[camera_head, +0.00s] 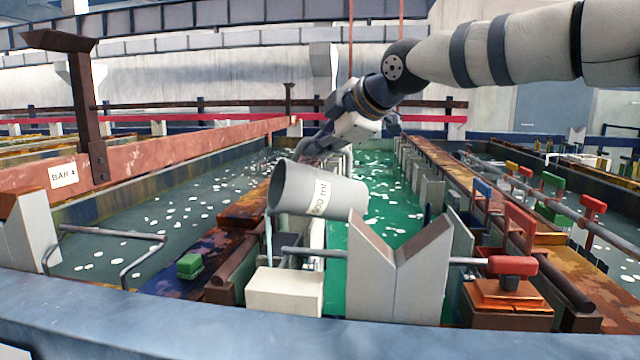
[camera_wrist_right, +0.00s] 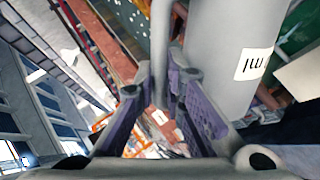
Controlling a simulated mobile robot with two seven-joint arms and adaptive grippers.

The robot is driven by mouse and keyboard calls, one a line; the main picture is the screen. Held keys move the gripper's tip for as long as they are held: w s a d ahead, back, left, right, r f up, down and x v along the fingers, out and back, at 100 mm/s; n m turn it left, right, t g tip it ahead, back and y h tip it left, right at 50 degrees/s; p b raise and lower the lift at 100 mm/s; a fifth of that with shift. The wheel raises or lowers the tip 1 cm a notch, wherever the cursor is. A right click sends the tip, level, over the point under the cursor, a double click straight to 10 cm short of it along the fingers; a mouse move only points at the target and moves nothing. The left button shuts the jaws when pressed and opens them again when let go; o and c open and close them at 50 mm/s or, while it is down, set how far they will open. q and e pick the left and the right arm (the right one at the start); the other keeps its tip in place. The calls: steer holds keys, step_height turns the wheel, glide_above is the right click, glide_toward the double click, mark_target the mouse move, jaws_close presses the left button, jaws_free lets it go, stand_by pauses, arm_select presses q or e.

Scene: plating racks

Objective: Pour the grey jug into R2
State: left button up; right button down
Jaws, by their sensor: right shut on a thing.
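The grey jug (camera_head: 325,193), with a white label ending in "ml", is tipped far over on its side in the head view. Its wide end points left and its narrower end right. It hangs over the divider between the left tank and the green tank. A thin pale vertical line shows below its wide end; I cannot tell if it is liquid. My right gripper (camera_head: 322,146) is above the jug. In the right wrist view its purple-padded fingers (camera_wrist_right: 175,95) are shut on the jug's handle (camera_wrist_right: 160,45), beside the jug body (camera_wrist_right: 225,60). No R2 label is readable. My left gripper is out of view.
A left tank (camera_head: 175,225) holds dull liquid with pale floating spots; the middle tank (camera_head: 395,225) holds bright green liquid. A white V-shaped block (camera_head: 400,275) and red-handled valve (camera_head: 512,265) stand in front. A bar labelled "BAR 4" (camera_head: 130,160) runs at left.

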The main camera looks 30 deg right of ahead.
mark_target(300, 150)
steer(key=shift+w+a+f+n+h, duration=0.1)
steer(key=shift+a+f+n+h, duration=0.2)
steer(key=shift+a, duration=0.2)
steer(key=shift+w+a+f+n+h, duration=0.1)
steer(key=shift+a+f+n+h, duration=0.15)
steer(key=shift+a, duration=0.25)
steer(key=shift+s, duration=0.1)
stand_by(0.6)
steer(key=shift+w+a+n+h, duration=0.2)
steer(key=shift+a+h, duration=0.15)
steer(key=shift+a, duration=0.2)
steer(key=shift+w+a+n+h, duration=0.15)
steer(key=shift+a+h, duration=0.15)
steer(key=shift+a, duration=0.25)
steer(key=shift+s, duration=0.25)
